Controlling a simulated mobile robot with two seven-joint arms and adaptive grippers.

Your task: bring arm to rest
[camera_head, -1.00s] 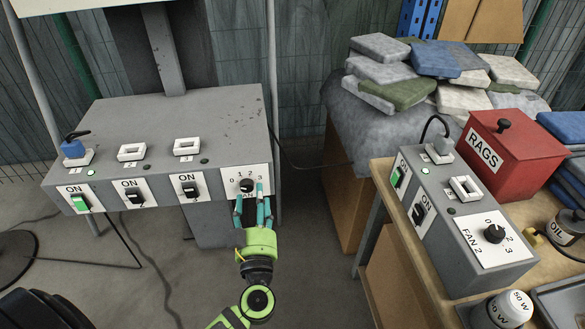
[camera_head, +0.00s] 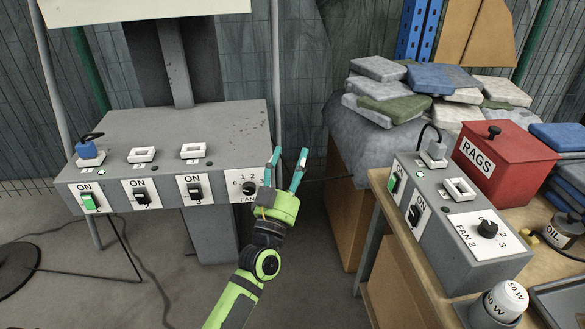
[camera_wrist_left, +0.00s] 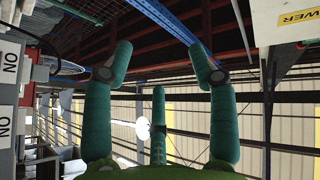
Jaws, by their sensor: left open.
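My left gripper (camera_head: 289,170) is green with teal fingers. In the head view it is raised in front of the right end of the grey switch panel (camera_head: 215,117), fingers pointing up. The fingers are spread, with nothing between them. Its palm partly covers the fan dial plate (camera_head: 238,187), whose black knob (camera_head: 249,188) shows just left of the gripper. In the left wrist view the teal fingers (camera_wrist_left: 165,65) stand apart and empty, with ON labels (camera_wrist_left: 5,126) at the left edge. My right gripper is not in view.
Folded cloths (camera_head: 440,80) are piled behind. Floor is free between panel and bench.

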